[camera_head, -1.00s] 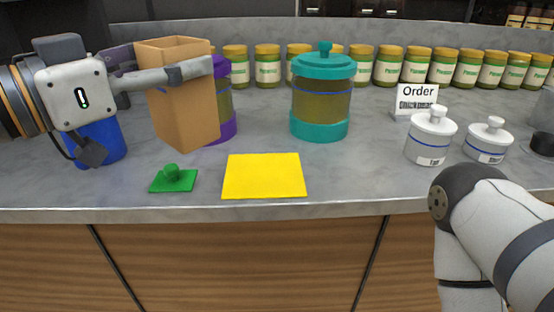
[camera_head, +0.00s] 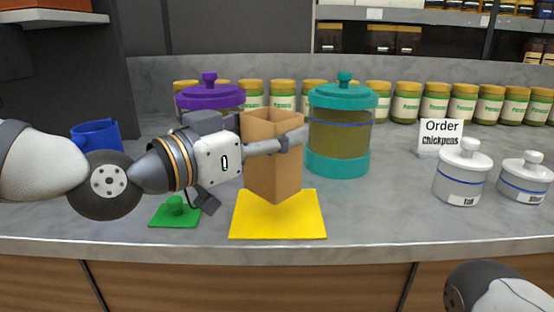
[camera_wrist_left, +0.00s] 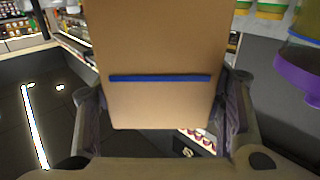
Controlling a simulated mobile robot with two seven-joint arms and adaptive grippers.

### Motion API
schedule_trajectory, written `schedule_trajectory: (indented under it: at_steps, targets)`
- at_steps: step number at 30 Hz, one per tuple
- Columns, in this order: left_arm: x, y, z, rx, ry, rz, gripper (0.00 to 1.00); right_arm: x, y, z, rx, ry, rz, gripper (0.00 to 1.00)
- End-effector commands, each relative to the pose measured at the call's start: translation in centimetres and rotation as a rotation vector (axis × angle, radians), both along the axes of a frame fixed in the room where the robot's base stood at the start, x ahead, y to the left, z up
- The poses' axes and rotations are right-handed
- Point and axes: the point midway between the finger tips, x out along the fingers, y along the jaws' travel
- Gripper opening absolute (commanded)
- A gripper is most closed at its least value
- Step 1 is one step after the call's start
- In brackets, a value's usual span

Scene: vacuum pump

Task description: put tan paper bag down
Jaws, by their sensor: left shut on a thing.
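The tan paper bag (camera_head: 273,160) is upright and open at the top in the head view. My left gripper (camera_head: 272,140) is shut on it from the left side. The bag's lower end is over the back part of the yellow mat (camera_head: 278,222); I cannot tell if it touches the mat. In the left wrist view the bag (camera_wrist_left: 160,50) fills the space between the fingers and shows a blue stripe. My right gripper is not in view.
A teal-lidded jar (camera_head: 340,125) stands close to the right of the bag, and a purple-lidded jar (camera_head: 209,98) is behind my arm. A green pad with a knob (camera_head: 175,212) lies left of the mat. White canisters (camera_head: 463,178) and an order sign (camera_head: 440,135) stand right.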

Motion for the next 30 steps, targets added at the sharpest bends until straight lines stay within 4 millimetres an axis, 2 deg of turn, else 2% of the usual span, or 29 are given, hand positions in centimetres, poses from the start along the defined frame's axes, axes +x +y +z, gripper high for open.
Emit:
schedule_trajectory:
  at_steps: [8,15,27,28,30]
  targets:
    - [0.8,-0.9,-1.5,0.001,0.0,-0.001,0.34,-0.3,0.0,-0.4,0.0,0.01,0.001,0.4]
    - [0.8,-0.9,-4.3,-0.001,0.001,0.0,0.34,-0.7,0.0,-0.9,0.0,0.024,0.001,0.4]
    - [0.8,-0.9,-4.8,0.001,-0.002,0.0,0.34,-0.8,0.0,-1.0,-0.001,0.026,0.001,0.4]
    - [0.8,-0.9,-4.8,0.001,-0.002,0.0,0.66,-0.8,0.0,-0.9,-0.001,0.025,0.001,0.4]
    - [0.8,-0.9,-4.7,0.0,-0.003,0.0,0.82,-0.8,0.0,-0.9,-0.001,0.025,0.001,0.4]
